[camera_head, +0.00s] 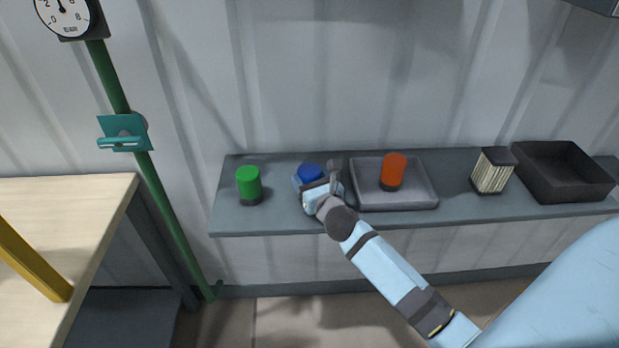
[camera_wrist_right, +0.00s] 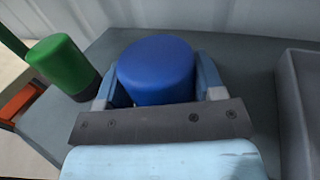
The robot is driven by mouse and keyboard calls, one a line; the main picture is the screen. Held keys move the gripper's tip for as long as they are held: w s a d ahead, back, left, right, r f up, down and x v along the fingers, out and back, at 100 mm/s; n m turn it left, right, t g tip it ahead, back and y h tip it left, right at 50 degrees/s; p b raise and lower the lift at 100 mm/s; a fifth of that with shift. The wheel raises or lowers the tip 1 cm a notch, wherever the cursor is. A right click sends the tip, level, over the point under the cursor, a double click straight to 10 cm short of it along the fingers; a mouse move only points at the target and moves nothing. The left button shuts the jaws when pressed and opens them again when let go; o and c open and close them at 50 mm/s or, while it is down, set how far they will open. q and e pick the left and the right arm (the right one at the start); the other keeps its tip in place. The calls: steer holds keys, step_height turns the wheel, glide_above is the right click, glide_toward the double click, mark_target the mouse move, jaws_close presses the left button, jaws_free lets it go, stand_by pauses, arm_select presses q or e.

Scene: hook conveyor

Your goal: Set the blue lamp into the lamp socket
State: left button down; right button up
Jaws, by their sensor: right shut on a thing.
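The blue lamp (camera_head: 311,172) stands on the grey shelf, between a green lamp and a grey tray. My right gripper (camera_head: 318,186) is around it and shut on it. In the right wrist view the blue lamp (camera_wrist_right: 156,70) sits between the two fingers of the right gripper (camera_wrist_right: 158,82), and its lower part is hidden by the gripper. The frames do not clearly show whether its base touches the shelf. I cannot make out a lamp socket for certain. My left gripper is not in view.
The shelf (camera_head: 290,218) also holds a green lamp (camera_head: 248,181), a grey tray (camera_head: 408,203) with an orange lamp (camera_head: 393,171), a ribbed filter-like block (camera_head: 492,172) and a black bin (camera_head: 562,184). A green pipe (camera_head: 165,203) and a wooden table (camera_head: 70,215) are at the left.

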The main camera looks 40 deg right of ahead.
steer(key=o, duration=1.1)
steer(key=shift+f, duration=0.1)
steer(key=shift+c, duration=0.2)
